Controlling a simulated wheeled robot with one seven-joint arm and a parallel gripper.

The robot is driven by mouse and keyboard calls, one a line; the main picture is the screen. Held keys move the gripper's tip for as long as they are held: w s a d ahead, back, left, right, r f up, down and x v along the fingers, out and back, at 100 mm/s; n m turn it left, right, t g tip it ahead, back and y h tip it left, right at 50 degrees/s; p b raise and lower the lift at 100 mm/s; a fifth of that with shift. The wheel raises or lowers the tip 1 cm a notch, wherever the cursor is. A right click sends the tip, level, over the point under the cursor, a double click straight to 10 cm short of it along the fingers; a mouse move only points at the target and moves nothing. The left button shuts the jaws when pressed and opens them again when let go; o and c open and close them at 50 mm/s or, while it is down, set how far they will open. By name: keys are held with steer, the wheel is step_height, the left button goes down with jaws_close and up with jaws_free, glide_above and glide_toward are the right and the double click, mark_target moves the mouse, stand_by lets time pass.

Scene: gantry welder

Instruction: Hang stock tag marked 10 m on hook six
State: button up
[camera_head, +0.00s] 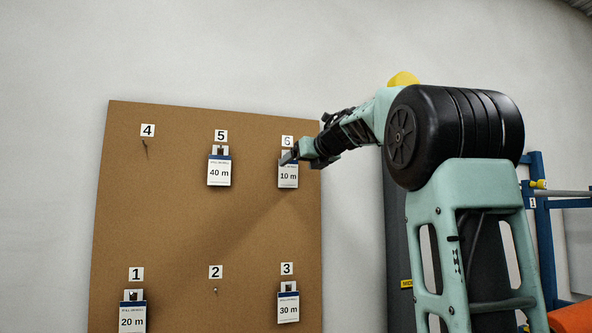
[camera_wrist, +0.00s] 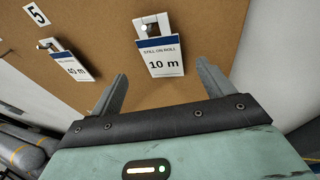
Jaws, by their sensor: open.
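The stock tag marked 10 m (camera_head: 288,177) hangs under the number 6 label (camera_head: 287,141) at the upper right of the brown board. It also shows in the wrist view (camera_wrist: 161,58), hanging by its white top loop from hook six (camera_wrist: 148,17). My gripper (camera_head: 290,157) is right at the tag's upper part in the head view. In the wrist view my gripper (camera_wrist: 162,82) is open, with one finger on each side below the tag, and the fingers look clear of it.
The board (camera_head: 190,235) also holds a 40 m tag (camera_head: 219,172) on hook five, a 20 m tag (camera_head: 132,318) on hook one and a 30 m tag (camera_head: 288,308) on hook three. Hooks four (camera_head: 145,147) and two (camera_head: 215,290) are bare. A blue rack (camera_head: 540,230) stands at the right.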

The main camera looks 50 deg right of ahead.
steer(key=b+v, duration=0.3)
steer(key=v, duration=1.1)
steer(key=shift+b, duration=0.35)
steer(key=shift+s, duration=0.15)
